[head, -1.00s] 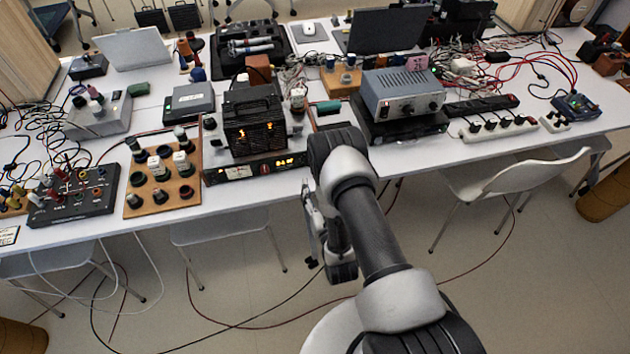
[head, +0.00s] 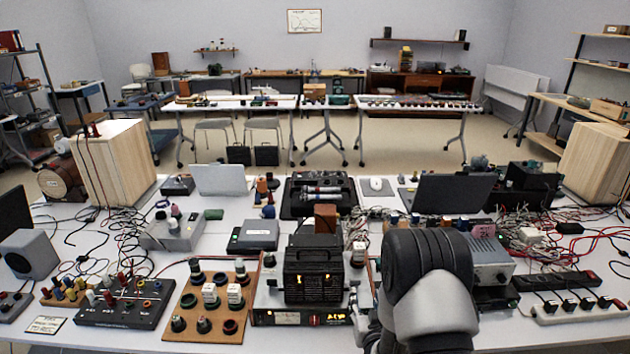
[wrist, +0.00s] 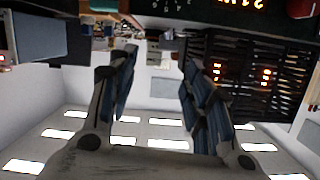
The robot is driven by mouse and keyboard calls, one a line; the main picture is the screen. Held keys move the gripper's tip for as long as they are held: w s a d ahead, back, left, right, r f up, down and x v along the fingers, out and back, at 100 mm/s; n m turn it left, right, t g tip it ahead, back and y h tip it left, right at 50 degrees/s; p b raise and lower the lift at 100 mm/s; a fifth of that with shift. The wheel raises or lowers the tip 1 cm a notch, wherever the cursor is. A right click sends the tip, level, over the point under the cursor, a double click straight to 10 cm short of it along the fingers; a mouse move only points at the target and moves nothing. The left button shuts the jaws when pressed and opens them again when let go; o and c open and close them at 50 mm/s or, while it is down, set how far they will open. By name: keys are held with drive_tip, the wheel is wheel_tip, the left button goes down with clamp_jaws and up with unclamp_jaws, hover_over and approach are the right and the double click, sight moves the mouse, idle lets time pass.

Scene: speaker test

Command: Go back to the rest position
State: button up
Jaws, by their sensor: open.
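My gripper (wrist: 157,65) is open and empty in the wrist view, its two fingers apart with nothing between them. In the head view my arm rises at the lower right, in front of the table's near edge, and hides most of the gripper. The black caged device (head: 313,271) with orange lights stands left of my arm. It shows close on the right of the wrist view (wrist: 245,75), behind and beside the right finger. That view is upside down, with ceiling lights at the bottom.
A wooden board with knobs (head: 212,305) and a black control box (head: 125,302) lie left on the white table (head: 135,258). A grey power supply (head: 490,262) and a power strip (head: 572,308) are right of my arm. Wooden speaker boxes (head: 115,168) stand at both sides.

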drive_tip(key=s+r+g, duration=0.3)
drive_tip(key=s+r, duration=0.2)
drive_tip(key=r, duration=0.5)
drive_tip(key=s+r+g, duration=0.2)
drive_tip(key=s+r, duration=0.2)
drive_tip(key=r, duration=0.6)
drive_tip(key=s+r+g, duration=0.2)
drive_tip(key=s+r, duration=0.1)
drive_tip(key=s, duration=1.1)
drive_tip(key=s+r+n+g, duration=0.1)
drive_tip(key=s+r+g, duration=0.1)
drive_tip(key=s, duration=1.2)
drive_tip(key=shift+s+r+g, duration=0.4)
drive_tip(key=shift+g, duration=0.3)
